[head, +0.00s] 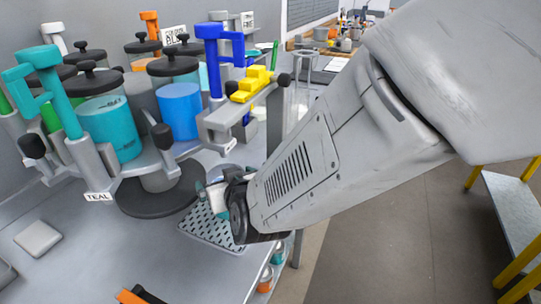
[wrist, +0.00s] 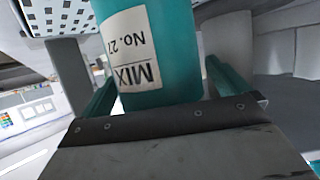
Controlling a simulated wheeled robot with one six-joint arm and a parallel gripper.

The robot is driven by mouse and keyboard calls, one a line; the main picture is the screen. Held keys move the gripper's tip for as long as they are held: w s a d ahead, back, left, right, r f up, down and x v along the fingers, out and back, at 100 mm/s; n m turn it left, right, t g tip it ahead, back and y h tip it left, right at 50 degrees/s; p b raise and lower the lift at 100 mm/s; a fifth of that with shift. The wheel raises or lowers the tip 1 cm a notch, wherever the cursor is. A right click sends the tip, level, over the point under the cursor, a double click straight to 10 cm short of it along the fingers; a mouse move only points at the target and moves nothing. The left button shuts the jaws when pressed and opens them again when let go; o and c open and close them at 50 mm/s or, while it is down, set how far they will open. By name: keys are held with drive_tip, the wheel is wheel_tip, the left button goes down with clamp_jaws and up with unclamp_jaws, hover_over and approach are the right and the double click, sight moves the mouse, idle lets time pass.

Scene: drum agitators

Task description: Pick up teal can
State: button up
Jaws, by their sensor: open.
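The teal can (wrist: 165,45) fills the middle of the wrist view, with a white label reading "MIX No. 27". My gripper (wrist: 162,78) is open, with one teal finger on each side of the can. The can stands between the fingers; whether either touches it I cannot tell.
A teal-filled drum (head: 108,130) with a teal handle and a "TEAL" tag stands left of my gripper. A blue-filled drum (head: 180,110) and other agitators crowd behind. A yellow part (head: 251,84) stands near my arm. A grey block (head: 38,238) lies on the bench's clearer left front.

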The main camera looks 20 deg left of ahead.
drive_tip(key=shift+r, duration=0.1)
drive_tip(key=c, duration=1.5)
drive_tip(key=shift+o, duration=0.2)
drive_tip(key=shift+r, duration=0.15)
